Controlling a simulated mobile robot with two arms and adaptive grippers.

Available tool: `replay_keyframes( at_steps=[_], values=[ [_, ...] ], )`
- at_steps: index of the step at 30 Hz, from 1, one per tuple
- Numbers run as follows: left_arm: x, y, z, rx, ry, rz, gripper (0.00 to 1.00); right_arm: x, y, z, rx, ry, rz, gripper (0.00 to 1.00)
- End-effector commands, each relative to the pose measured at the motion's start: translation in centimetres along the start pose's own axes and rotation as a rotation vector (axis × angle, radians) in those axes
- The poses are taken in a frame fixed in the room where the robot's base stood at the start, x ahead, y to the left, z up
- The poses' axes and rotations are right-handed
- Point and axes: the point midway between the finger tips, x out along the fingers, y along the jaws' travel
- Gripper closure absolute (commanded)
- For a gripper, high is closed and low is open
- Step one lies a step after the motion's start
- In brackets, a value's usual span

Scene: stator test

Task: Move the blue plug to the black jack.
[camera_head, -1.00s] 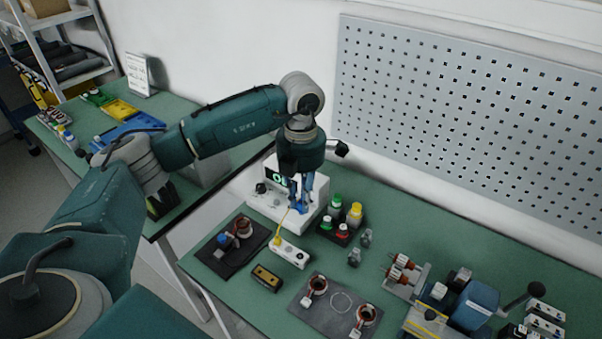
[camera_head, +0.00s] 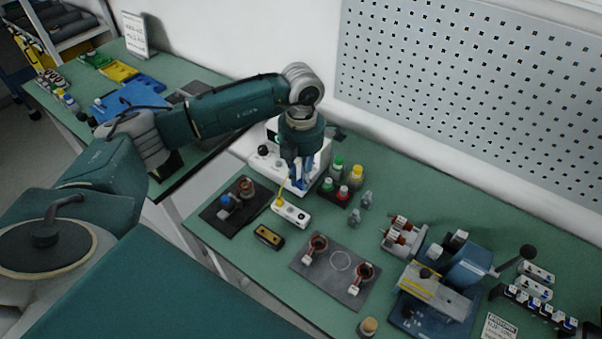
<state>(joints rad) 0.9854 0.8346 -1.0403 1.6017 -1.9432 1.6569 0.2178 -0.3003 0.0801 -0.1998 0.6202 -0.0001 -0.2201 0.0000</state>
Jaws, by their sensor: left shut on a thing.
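My left gripper (camera_head: 299,184) points down in front of the white tester box (camera_head: 266,162) and is shut on a small blue thing, which looks like the blue plug; the fingers hide most of it. A yellow lead (camera_head: 280,193) runs from near the fingers to the white socket strip (camera_head: 291,214), where its yellow end sits. Dark round spots show on the strip; I cannot tell which of them is the black jack. The lower front of the tester is partly hidden by the gripper. My right gripper is not in view.
A black mat (camera_head: 218,211) with blue and brown parts lies left of the strip. A black-yellow block (camera_head: 269,237) and a grey plate (camera_head: 325,281) with copper rings lie in front. Capped bottles (camera_head: 356,176) stand close right of the gripper. A vise (camera_head: 468,265) stands at right.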

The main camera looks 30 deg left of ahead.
Motion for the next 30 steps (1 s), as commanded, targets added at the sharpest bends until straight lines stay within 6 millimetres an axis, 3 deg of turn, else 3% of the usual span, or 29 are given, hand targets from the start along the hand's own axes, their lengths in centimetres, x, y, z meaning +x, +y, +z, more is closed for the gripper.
replay_keyframes(
  at_steps=[30],
  values=[
    [10.4, 0.0, 0.1, -0.001, 0.001, -0.001, 1.0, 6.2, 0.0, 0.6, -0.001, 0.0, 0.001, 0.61]
  ],
)
